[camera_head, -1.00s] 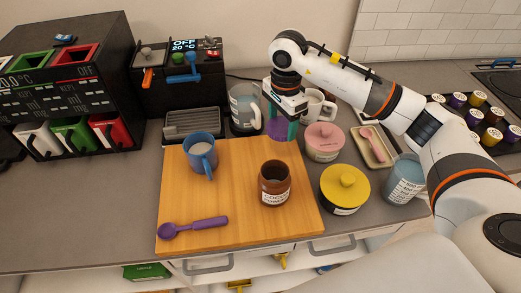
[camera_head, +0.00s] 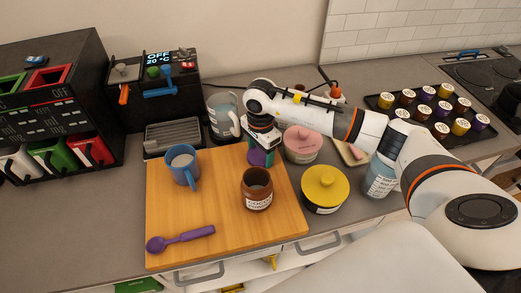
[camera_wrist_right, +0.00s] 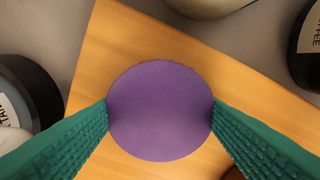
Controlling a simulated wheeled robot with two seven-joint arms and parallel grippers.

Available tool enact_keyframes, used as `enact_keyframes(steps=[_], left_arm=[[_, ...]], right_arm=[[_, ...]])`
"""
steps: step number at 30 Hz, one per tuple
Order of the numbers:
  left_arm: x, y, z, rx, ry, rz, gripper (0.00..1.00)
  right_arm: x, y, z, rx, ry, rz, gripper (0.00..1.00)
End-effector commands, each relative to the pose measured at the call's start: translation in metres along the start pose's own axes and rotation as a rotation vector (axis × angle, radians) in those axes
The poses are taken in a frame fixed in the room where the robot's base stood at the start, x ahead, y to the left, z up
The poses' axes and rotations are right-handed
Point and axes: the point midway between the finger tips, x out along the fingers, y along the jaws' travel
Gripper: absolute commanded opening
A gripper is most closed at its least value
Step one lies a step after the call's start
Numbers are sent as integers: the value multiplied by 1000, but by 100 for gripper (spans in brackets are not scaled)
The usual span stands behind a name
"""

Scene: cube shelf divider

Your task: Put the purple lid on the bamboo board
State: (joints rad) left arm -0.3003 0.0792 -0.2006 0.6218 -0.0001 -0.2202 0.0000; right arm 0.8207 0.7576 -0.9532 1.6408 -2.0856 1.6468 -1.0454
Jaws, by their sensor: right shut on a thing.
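The bamboo board (camera_head: 225,232) lies flat on the counter and also shows under the lid in the wrist view (camera_wrist_right: 95,50). My right gripper (camera_head: 262,158) is over the board's back right part. It is shut on the purple lid (camera_wrist_right: 160,110), with a green finger on each side of the round lid. In the head view only a small purple part of the lid (camera_head: 256,157) shows below the gripper. I cannot tell whether the lid touches the board. My left gripper is not in view.
On the board are a blue mug (camera_head: 182,167), an open brown jar (camera_head: 257,190) and a purple scoop (camera_head: 180,238). A pink-lidded jar (camera_head: 301,145) and a yellow-lidded jar (camera_head: 325,188) stand right of the board. The board's front middle is clear.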

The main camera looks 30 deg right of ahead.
Motion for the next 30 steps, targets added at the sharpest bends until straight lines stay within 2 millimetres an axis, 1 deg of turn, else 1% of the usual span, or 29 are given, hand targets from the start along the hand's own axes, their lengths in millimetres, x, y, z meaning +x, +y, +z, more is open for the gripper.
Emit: enact_keyframes(steps=[1,4,5,12,16,17,20,27,30], left_arm=[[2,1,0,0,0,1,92],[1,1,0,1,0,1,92],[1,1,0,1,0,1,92],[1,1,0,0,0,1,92],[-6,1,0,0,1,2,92],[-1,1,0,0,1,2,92],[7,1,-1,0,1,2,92],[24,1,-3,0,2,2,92],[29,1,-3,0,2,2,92]], right_arm=[[1,0,0,0,0,0,67],[1,0,0,0,0,0,83],[1,0,0,0,0,0,85],[0,0,0,0,0,0,85],[-6,0,0,0,0,0,85],[-6,1,0,0,0,3,85],[-22,2,0,0,0,7,85],[-75,1,0,-1,-1,8,85],[-94,1,0,0,-1,5,85]])
